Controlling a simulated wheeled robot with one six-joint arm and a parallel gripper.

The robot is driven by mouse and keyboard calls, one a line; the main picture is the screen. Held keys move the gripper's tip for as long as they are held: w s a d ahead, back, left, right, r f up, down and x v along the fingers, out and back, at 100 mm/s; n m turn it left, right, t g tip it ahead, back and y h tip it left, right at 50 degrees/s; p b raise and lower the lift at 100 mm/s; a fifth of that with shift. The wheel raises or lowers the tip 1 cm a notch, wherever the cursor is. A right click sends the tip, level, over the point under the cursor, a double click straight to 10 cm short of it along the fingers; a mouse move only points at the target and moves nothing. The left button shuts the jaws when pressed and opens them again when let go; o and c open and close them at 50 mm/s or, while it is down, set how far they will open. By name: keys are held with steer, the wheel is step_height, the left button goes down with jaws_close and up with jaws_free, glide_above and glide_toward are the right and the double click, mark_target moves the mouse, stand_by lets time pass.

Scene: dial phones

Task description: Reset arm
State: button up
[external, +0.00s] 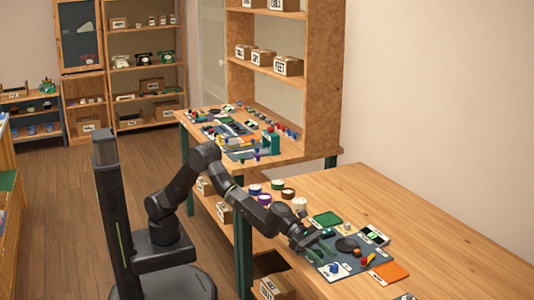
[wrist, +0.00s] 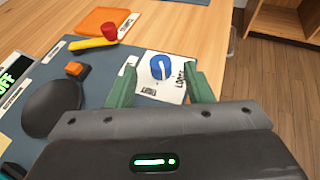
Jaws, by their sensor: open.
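My gripper (wrist: 158,90) is open, with its two green fingers apart and nothing between them that I can see held. In the external view my gripper (external: 323,249) is low over the grey-blue mat (external: 345,266) on the near table. In the wrist view a white card (wrist: 160,71) with a blue rounded piece (wrist: 161,66) on it lies just beyond and between the fingertips. My arm is stretched out to the right over the table.
The table's right part (external: 440,225) is bare.

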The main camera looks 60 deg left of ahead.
mark_target(335, 265)
steer(key=p+x, duration=0.3)
steer(key=x, duration=0.2)
steer(key=shift+r, duration=0.2)
steer(key=shift+f+n, duration=0.2)
steer(key=shift+n, duration=0.1)
steer(key=shift+r+t, duration=0.1)
steer(key=shift+t, duration=0.3)
steer(key=shift+s+n+t+y+p, duration=0.1)
steer(key=shift+n+t+y+p, duration=0.75)
steer(key=shift+n+t+y, duration=0.85)
steer(key=n+t+y+p, duration=0.2)
steer(key=n+p, duration=0.1)
steer(key=shift+r, duration=0.1)
steer(key=shift+n+t+y+p, duration=0.5)
steer(key=shift+n+y+p, duration=0.2)
steer(key=shift+n+y, duration=0.15)
steer(key=shift+a, duration=0.1)
